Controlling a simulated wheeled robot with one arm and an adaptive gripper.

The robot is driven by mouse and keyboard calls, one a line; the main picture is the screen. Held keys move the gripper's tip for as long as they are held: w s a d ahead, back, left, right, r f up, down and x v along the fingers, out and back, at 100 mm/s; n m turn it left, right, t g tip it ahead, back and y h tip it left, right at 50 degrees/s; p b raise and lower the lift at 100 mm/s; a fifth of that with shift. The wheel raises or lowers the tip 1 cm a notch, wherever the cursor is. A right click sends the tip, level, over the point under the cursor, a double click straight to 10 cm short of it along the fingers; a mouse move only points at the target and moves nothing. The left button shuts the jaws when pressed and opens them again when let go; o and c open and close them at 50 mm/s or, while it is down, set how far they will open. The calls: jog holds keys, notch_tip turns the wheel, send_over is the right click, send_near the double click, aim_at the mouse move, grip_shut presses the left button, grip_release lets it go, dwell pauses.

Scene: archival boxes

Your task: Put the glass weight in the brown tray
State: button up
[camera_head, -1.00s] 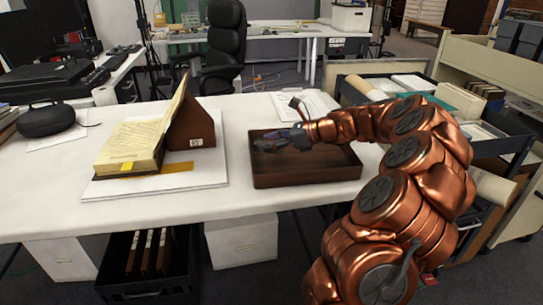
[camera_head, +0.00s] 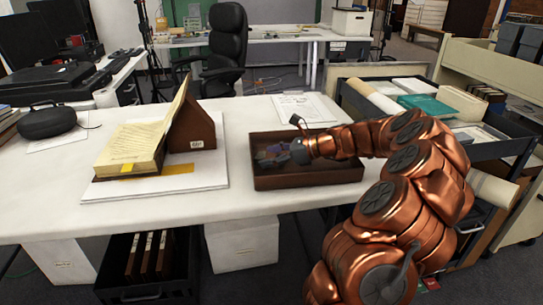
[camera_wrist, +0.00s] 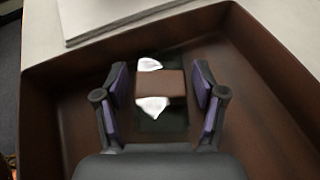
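The brown tray (camera_head: 310,181) stands on the white table, and its walls also surround the wrist view (camera_wrist: 48,110). My gripper (camera_head: 268,158) is low inside the tray. In the wrist view my gripper (camera_wrist: 161,90) has its purple-padded fingers apart, one on each side of a small block. This block looks like the glass weight (camera_wrist: 160,84): brownish in the middle, with white glints and dark green edges. It appears to be on the tray floor, with narrow gaps between it and the pads. In the head view the weight is hard to make out by the fingers.
An open book (camera_head: 132,148) leans on a brown stand on a white board (camera_head: 205,180) left of the tray. Paper sheets (camera_head: 303,107) lie behind the tray. A loaded dark cart (camera_head: 490,150) stands at the right. The table front is clear.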

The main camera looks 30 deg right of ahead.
jog(key=shift+o, duration=0.2)
